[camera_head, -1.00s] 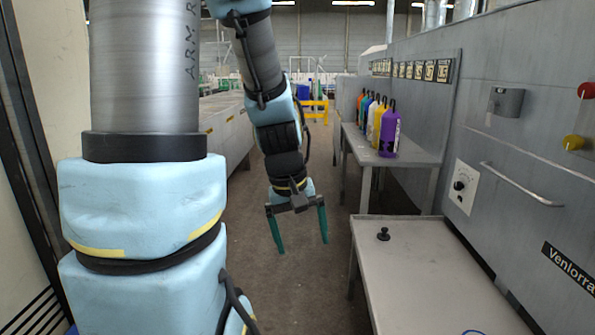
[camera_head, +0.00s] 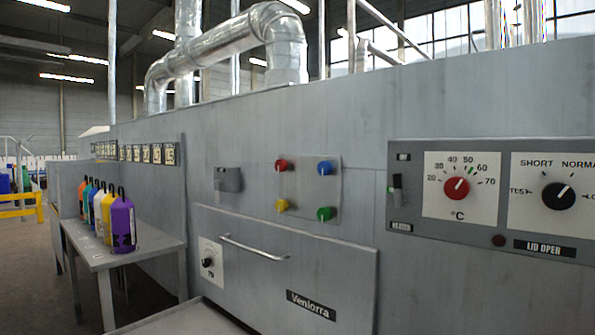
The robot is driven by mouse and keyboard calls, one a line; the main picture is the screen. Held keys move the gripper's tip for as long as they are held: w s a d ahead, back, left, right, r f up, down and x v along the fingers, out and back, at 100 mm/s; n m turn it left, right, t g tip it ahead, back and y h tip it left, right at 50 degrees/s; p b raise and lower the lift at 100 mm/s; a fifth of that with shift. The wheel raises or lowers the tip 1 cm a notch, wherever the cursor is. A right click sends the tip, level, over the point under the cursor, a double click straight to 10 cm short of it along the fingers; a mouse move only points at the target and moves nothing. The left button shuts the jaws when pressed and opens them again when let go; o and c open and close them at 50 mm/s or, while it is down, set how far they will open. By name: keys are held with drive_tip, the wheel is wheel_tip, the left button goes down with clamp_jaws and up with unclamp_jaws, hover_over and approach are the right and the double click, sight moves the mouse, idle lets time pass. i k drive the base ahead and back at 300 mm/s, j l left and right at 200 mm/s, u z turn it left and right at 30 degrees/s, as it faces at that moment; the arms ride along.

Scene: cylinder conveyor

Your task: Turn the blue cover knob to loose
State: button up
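A blue knob (camera_head: 325,168) sits at the upper right of a small square plate (camera_head: 309,190) on the grey machine wall. A red knob (camera_head: 281,165) is to its left, a yellow knob (camera_head: 282,205) at the lower left, and a green knob (camera_head: 325,213) below it. The blue knob's turn position is too small to read. My gripper and arm are out of this view.
Below the plate is a panel with a bar handle (camera_head: 253,247) and a small black dial (camera_head: 208,262). A control box (camera_head: 490,200) with a red temperature dial is at the right. Several coloured bottles (camera_head: 123,222) stand on a side table (camera_head: 150,243) at the left.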

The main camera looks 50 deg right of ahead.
sight(325, 167)
drive_tip(key=i+j+z, duration=0.15)
drive_tip(key=z, duration=0.35)
drive_tip(key=i+j+z, duration=0.2)
drive_tip(key=z, duration=0.25)
